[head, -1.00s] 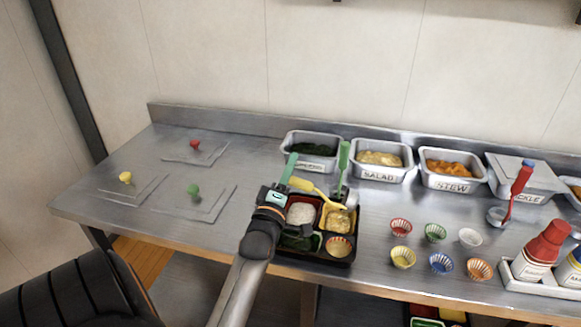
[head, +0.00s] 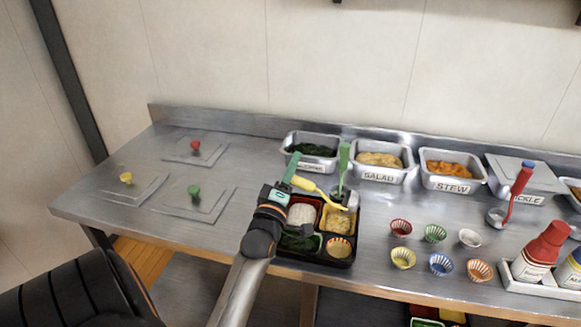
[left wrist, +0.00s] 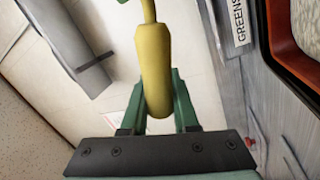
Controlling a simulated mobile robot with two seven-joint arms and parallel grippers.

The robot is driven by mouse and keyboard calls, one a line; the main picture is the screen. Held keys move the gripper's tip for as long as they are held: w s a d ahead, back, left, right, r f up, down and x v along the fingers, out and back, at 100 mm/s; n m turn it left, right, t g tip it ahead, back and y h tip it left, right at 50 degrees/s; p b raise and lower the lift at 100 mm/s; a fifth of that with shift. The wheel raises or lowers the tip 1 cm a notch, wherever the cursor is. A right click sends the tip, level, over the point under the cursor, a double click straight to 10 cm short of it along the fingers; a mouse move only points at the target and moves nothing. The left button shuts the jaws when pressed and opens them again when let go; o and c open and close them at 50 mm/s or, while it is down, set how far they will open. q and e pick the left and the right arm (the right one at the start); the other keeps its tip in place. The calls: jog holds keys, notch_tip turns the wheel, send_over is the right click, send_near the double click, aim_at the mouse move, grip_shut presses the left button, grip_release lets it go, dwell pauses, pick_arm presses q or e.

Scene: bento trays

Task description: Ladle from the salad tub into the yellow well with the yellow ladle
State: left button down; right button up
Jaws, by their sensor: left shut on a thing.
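My left gripper (head: 292,178) is shut on the handle of the yellow ladle (head: 312,188), above the bento tray (head: 326,264). In the left wrist view the yellow handle (left wrist: 153,75) stands between the green fingers. The ladle reaches right, its far end over the upper edge of the yellow well (head: 337,221); what its bowl holds is too small to tell. Pale yellow food lies in the yellow well. The salad tub (head: 381,176) stands behind and to the right, holding similar food. My right gripper is not in view.
Greens (head: 314,163) and stew (head: 453,184) tubs flank the salad tub. Several small cups (head: 402,258) stand to the right. Lids with coloured knobs (head: 194,191) lie left, with bare counter around.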

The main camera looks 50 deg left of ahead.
pick_arm(q)
jog(key=w+d+r+m+h+p, duration=0.2)
jog(key=w+d+r+m+p, duration=0.2)
jog(key=d+r+m+p, duration=0.2)
jog(key=w+d+r+m+g+h+p, duration=0.1)
jog(key=w+d+r+m+p, duration=0.3)
jog(key=m, duration=0.6)
jog(key=shift+w+d+r+h+p, duration=0.15)
jog(key=shift+d+r+h+p, duration=0.45)
jog(key=shift+d+r+p, duration=0.95)
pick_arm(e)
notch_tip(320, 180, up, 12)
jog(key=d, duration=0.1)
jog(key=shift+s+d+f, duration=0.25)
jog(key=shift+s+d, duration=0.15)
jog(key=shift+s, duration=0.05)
pick_arm(q)
jog(key=shift+d+r, duration=0.2)
jog(key=shift+d, duration=0.05)
jog(key=shift+b, duration=0.3)
